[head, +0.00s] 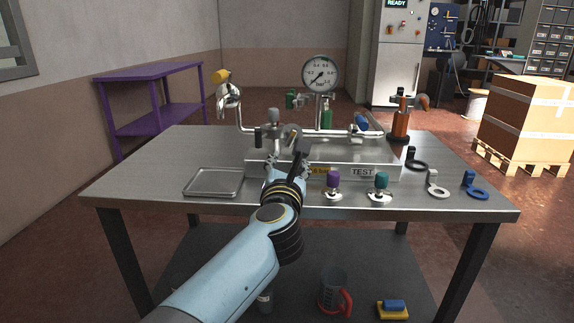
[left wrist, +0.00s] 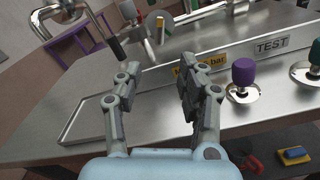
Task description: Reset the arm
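My left gripper (head: 287,163) reaches over the front of the metal table (head: 240,201), close to the front face of the silver test rig (head: 390,172). In the left wrist view its two fingers stand apart with nothing between them (left wrist: 155,88). Behind the fingers lie bare tabletop and the rig's yellow "bar" label (left wrist: 195,72). My blue arm rises from the bottom of the head view and hides part of the table edge. My right gripper does not show.
A shallow metal tray (head: 213,194) lies left of the gripper. A purple-knobbed piece (head: 333,181) and a teal-knobbed piece (head: 381,182) stand to its right. Grey (head: 437,188) and blue (head: 475,186) ring-shaped tools lie further right. A pressure gauge (head: 320,73) rises behind.

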